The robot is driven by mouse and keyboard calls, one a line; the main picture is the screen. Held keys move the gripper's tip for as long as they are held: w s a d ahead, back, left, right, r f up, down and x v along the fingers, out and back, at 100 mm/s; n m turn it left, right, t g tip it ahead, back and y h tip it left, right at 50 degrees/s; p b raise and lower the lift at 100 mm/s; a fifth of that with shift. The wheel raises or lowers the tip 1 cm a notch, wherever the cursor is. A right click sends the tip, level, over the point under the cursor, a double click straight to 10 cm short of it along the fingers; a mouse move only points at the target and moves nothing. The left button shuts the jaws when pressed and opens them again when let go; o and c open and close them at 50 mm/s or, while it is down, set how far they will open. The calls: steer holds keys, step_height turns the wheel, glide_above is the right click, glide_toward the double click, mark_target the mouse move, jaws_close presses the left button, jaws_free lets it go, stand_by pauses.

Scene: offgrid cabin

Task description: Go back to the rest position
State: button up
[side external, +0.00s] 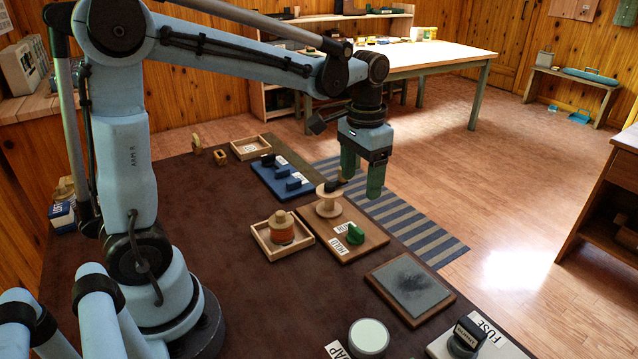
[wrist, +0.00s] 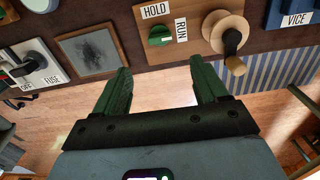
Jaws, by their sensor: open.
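My gripper (side external: 362,177) has green fingers and hangs above the far edge of the brown table, near the wooden crank. In the wrist view my gripper (wrist: 160,88) is open, with nothing between its fingers. In the wrist view the crank (wrist: 226,32) lies just beyond the right finger, and the green switch (wrist: 161,35) lies beyond the gap. I cannot tell whether a finger touches the knob.
A wooden tray (side external: 262,247) holds an orange-wound spool (side external: 281,227). A blue vice board (side external: 283,178), a grey slate (side external: 411,286), a fuse switch (side external: 466,338) and a round pale cap (side external: 369,336) also stand on the table. The brown tabletop (side external: 150,190) has clear room near my base.

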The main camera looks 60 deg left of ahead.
steer(key=shift+r, duration=0.45)
steer(key=s+d+f+t, duration=0.1)
steer(key=s+d+t, duration=0.2)
steer(key=s+t, duration=0.4)
steer(key=shift+s, duration=1)
